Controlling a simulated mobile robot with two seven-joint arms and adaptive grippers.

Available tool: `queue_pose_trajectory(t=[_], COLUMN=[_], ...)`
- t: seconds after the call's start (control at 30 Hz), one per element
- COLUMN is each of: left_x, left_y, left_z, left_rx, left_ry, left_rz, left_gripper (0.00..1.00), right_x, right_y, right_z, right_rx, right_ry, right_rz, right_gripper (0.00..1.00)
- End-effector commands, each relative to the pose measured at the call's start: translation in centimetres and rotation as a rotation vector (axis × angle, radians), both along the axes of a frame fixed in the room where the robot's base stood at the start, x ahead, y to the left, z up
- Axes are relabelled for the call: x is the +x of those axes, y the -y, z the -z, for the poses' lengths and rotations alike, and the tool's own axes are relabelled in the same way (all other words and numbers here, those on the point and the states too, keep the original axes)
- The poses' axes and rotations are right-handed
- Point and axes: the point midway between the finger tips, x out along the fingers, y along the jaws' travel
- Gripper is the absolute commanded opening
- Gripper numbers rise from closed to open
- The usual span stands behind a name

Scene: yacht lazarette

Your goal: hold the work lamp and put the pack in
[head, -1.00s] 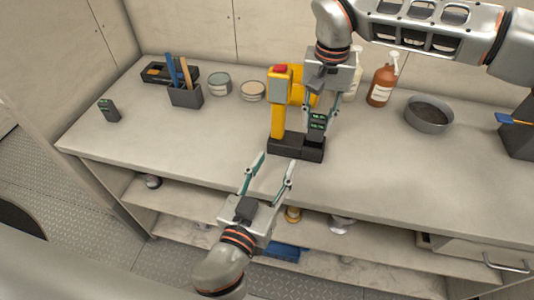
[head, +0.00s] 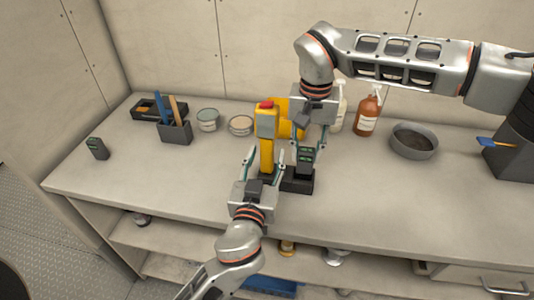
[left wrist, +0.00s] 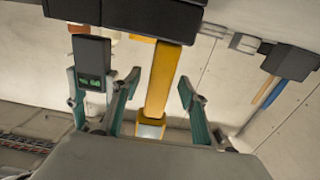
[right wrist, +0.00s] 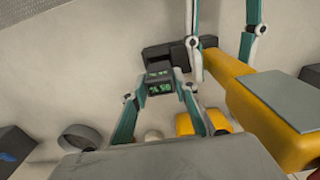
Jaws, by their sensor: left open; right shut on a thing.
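The yellow work lamp (head: 267,140) stands upright on the bench by a dark base (head: 298,182); it has a red top button. My left gripper (head: 266,160) is open, its fingers on either side of the lamp's yellow column; the column also shows between them in the left wrist view (left wrist: 161,80). My right gripper (head: 306,150) is shut on a dark pack (head: 306,157) with green display digits, held upright beside the lamp over the base. The pack shows in the right wrist view (right wrist: 160,82). Whether its lower end touches the base is hard to tell.
A similar dark pack (head: 97,148) stands at the bench's left. A tool holder (head: 175,132), a black tray (head: 155,108) and two tins (head: 208,120) are behind. A brown spray bottle (head: 367,113) and grey bowl (head: 414,141) are at right. The bench's front left is clear.

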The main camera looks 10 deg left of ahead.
Motion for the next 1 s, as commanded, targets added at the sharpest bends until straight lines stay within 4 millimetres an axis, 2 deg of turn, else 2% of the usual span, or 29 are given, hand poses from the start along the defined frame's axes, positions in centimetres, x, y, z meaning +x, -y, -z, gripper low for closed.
queue_pose_trajectory(t=[0.2, 0.47, 0.57, 0.63, 0.67, 1.0], left_x=[1.38, 1.48, 1.46, 1.46, 1.46, 1.44], left_y=[-0.02, -0.02, -0.02, -0.02, -0.02, -0.01], left_z=[0.0, 0.0, 0.0, 0.0, 0.0, 0.0], left_rx=[0.0, 0.0, 0.0, 0.0, 0.0, 0.0], left_ry=[-0.001, -0.001, -0.001, -0.001, -0.001, -0.001], left_rz=[0.0, 0.0, 0.0, 0.0, 0.0, 0.0], left_gripper=[0.43, 0.43, 0.22, 0.04, 0.0, 0.0], right_x=[0.01, 0.01, 0.01, 0.01, 0.01, 0.01], right_y=[-0.01, -0.01, -0.01, -0.01, -0.01, -0.01], right_z=[-0.02, -0.02, -0.02, -0.02, -0.02, -0.02], right_rx=[0.0, 0.0, 0.0, 0.0, 0.0, 0.0], right_ry=[0.0, 0.0, 0.0, 0.0, 0.0, 0.0], right_rz=[0.0, 0.0, 0.0, 0.0, 0.0, 0.0], right_gripper=[0.05, 0.05, 0.05, 0.05, 0.05, 0.05])
